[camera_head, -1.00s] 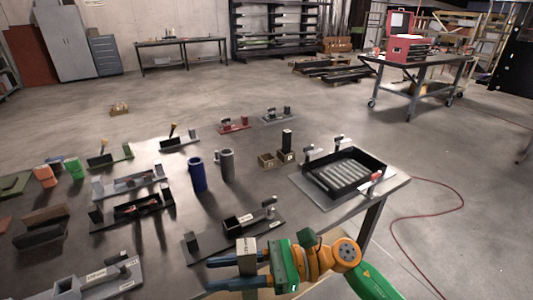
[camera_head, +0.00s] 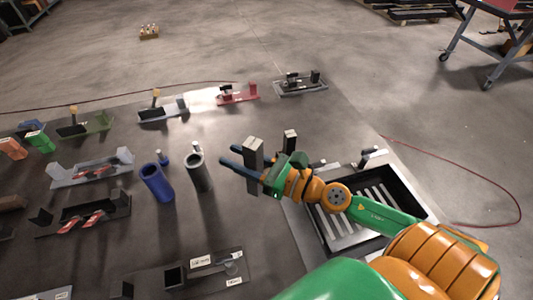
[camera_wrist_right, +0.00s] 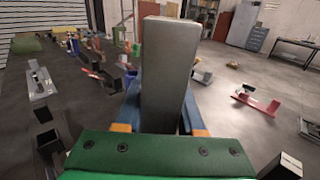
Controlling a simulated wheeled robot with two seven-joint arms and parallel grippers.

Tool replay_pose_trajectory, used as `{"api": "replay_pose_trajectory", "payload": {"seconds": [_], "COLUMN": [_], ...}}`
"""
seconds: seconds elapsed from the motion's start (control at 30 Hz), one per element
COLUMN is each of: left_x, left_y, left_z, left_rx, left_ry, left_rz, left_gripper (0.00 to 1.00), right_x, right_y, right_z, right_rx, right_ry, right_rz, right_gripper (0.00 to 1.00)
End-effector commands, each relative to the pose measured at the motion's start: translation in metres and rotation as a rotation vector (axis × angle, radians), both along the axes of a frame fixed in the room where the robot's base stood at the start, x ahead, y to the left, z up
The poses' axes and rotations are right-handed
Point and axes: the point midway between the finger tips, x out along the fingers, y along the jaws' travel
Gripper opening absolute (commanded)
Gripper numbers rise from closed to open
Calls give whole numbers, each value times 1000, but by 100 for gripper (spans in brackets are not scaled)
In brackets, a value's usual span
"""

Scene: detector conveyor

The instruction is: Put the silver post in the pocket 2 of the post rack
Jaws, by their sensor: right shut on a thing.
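The silver post (camera_head: 253,152) stands upright in my right gripper (camera_head: 240,167), whose blue fingers are shut on it. It also fills the middle of the right wrist view (camera_wrist_right: 167,65). In the head view my right gripper covers the area of the post rack, so its pockets are hidden. A dark post (camera_head: 290,138) shows just behind and right of the gripper. A dark post top (camera_wrist_right: 287,166) shows at the lower right of the wrist view. I cannot tell the height of the silver post above the rack. My left gripper is not in view.
A grey tube (camera_head: 199,172) and a blue tube (camera_head: 157,183) stand left of the gripper. A black tray (camera_head: 407,186) lies at the right under my arm. Several fixtures, including a red one (camera_head: 238,97), stand farther back. A labelled fixture (camera_head: 148,281) lies at the front.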

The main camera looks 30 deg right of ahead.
Motion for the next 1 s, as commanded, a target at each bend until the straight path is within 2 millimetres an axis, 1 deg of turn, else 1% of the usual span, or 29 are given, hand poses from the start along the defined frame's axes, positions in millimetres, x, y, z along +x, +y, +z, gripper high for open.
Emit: {"api": "replay_pose_trajectory", "payload": {"seconds": [0.03,0.1,0.2,0.33,0.57,0.63,0.7,0.77,0.8,0.9,0.93,1.0], "left_x": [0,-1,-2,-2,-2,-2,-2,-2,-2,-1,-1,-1], "left_y": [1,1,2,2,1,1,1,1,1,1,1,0], "left_z": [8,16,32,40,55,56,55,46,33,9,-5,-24], "left_rx": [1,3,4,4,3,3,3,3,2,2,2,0], "left_ry": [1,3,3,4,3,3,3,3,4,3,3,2], "left_rz": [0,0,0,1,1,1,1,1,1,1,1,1], "left_gripper": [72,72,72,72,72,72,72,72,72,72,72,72], "right_x": [4,11,21,27,33,38,51,66,75,99,104,113], "right_y": [0,0,1,3,10,6,-6,-21,-30,-53,-58,-67], "right_z": [6,8,11,6,3,-2,-11,-24,-35,-53,-66,-82], "right_rx": [-4,-1,11,10,3,-1,-3,-6,-5,-2,0,1], "right_ry": [-1,-3,1,4,1,-2,1,-2,-4,-4,-2,-2], "right_rz": [-25,-78,-192,-279,-382,-399,-404,-405,-404,-402,-402,-402], "right_gripper": [0,0,0,0,0,0,0,0,0,0,0,0]}}
